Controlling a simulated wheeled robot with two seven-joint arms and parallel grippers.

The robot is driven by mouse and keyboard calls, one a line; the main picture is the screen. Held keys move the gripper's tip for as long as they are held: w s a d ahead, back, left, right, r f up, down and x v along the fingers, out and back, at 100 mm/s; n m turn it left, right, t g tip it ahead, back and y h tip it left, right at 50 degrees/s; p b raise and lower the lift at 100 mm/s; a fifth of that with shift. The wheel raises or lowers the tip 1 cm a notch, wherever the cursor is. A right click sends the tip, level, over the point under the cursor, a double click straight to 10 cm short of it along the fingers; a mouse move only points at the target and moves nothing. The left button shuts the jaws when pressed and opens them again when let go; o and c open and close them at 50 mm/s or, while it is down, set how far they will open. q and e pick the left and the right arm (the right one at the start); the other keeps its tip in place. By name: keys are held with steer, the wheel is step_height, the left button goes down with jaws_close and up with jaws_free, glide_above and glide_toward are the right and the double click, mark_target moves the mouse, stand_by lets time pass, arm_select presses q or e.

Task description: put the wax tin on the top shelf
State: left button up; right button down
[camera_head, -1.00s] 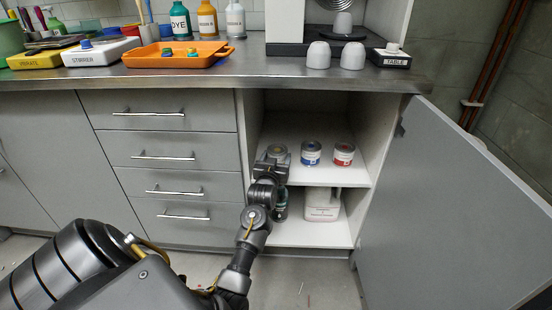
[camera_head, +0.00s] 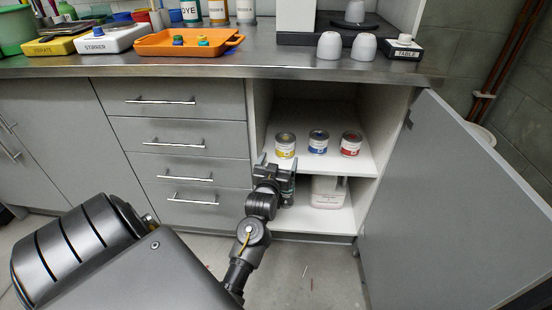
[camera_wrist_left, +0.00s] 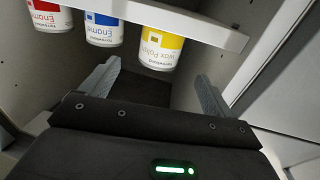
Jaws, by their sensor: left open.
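The wax tin (camera_head: 285,147), with a yellow label, stands upright on the upper shelf (camera_head: 330,161) inside the open cabinet, at the left end of a row of three tins. It also shows in the left wrist view (camera_wrist_left: 160,48), where "Wax" can be read on its label. My left gripper (camera_head: 277,163) is open and empty, in front of the wax tin and a little below it. In the left wrist view its two fingers (camera_wrist_left: 157,72) are spread apart, with a gap between them and the tin.
A blue enamel tin (camera_head: 318,144) and a red enamel tin (camera_head: 351,145) stand right of the wax tin. A white container (camera_head: 328,193) stands on the lower shelf. The grey cabinet door (camera_head: 450,200) is swung open to the right. Drawers (camera_head: 180,150) are on the left.

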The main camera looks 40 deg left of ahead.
arm_select(q)
steer(key=shift+v, duration=1.6)
arm_select(e)
steer(key=shift+w+a+f+g, duration=0.25)
steer(key=shift+a+f+g, duration=0.25)
steer(key=shift+g, duration=0.3)
arm_select(q)
steer(key=s+d+r+m+t+h, duration=0.3)
steer(key=d+r+h, duration=0.15)
steer(key=d, duration=0.45)
steer(key=s+d+r+m+t+h, duration=0.25)
steer(key=d+r+m+h, duration=0.2)
steer(key=d, duration=0.45)
steer(key=s+d+r+m+h, duration=0.2)
steer(key=s+d+r+h, duration=0.2)
steer(key=s+d+h, duration=0.1)
steer(key=s+d+r+m+t+h, duration=0.1)
steer(key=s+d+r+m+h, duration=0.1)
steer(key=s+d+r+h, duration=0.2)
steer(key=s+d+h, duration=0.2)
steer(key=s+d, duration=0.2)
steer(key=shift+d+r, duration=0.3)
steer(key=shift+s, duration=0.1)
arm_select(e)
steer(key=shift+r, duration=0.1)
